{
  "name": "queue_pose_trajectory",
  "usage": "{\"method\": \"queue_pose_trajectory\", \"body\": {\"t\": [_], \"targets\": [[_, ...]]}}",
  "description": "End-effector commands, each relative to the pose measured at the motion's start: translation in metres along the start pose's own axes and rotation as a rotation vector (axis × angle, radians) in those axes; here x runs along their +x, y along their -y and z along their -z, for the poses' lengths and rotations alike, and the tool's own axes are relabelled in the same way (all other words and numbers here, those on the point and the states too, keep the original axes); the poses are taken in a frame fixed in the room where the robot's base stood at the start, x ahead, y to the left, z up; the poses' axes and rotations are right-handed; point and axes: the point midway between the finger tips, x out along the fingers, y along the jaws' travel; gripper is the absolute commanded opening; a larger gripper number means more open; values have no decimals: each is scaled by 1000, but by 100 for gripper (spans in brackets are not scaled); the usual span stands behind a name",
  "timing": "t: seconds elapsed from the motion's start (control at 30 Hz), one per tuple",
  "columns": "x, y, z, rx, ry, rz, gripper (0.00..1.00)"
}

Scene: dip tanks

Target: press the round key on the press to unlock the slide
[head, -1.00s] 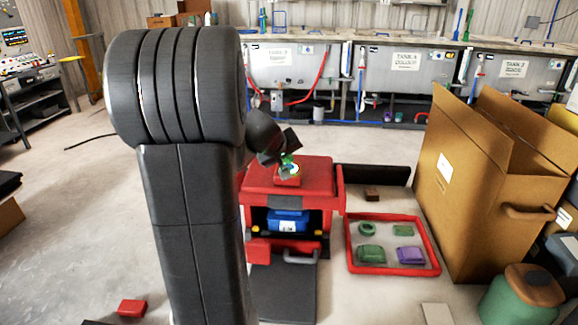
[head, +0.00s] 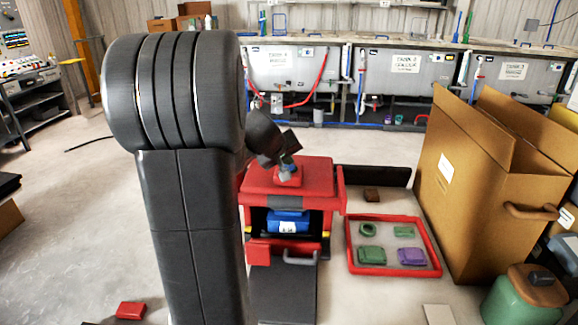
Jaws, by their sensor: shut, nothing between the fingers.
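The red press (head: 262,178) stands on the floor in the middle of the head view, with a blue block (head: 288,222) in its open front. A small raised red block (head: 297,180) sits on the press top. My gripper (head: 286,171) is shut and empty, pointing down at the raised block. Its fingertips look at or just above the block; I cannot tell if they touch. The round key is not clearly visible; the gripper covers the spot. A slide with a grey handle (head: 300,261) is at the front of the press.
A red-rimmed tray (head: 434,246) with several green and purple pieces lies right of the press. A large cardboard box (head: 480,190) stands further right. A small red block (head: 130,310) lies at the lower left.

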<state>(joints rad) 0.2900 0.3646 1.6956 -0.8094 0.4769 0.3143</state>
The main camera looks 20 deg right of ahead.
Motion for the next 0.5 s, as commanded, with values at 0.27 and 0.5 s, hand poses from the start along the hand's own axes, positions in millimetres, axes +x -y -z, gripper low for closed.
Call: {"method": "queue_pose_trajectory", "body": {"t": [0.27, 0.5], "targets": [[-4, -2, 2, 0, 0, 0, 0], [-8, -6, 6, 0, -1, 0, 0]]}}
